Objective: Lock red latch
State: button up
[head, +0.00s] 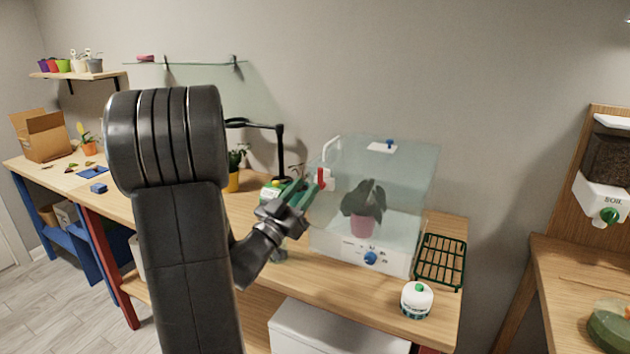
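The red latch (321,178) is a small upright red piece on the left front side of a clear box (408,190) with a white base (350,249). My gripper (306,191), with green fingers, comes in from the left and has its tips right beside the latch. I cannot tell whether the fingers touch the latch, or how far apart they are. A white handle (327,150) stands just above the latch. Inside the box is a dark-leaved plant (364,198) in a pink pot (362,224).
A green wire rack (440,260) and a white jar with a green top (416,300) are to the right of the box. My arm hides part of the bench.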

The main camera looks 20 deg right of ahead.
aim_at(319, 172)
jog(key=b+v, duration=0.1)
jog(key=v, duration=0.5)
jog(key=shift+a, duration=0.15)
jog(key=p+x, duration=0.3)
jog(key=x, duration=1.1)
jog(key=shift+s, duration=0.1)
jog(key=shift+s+m+p, duration=0.1)
jog(key=shift+m+p, duration=0.2)
jog(key=shift+p, duration=0.05)
jog(key=shift+f, duration=0.15)
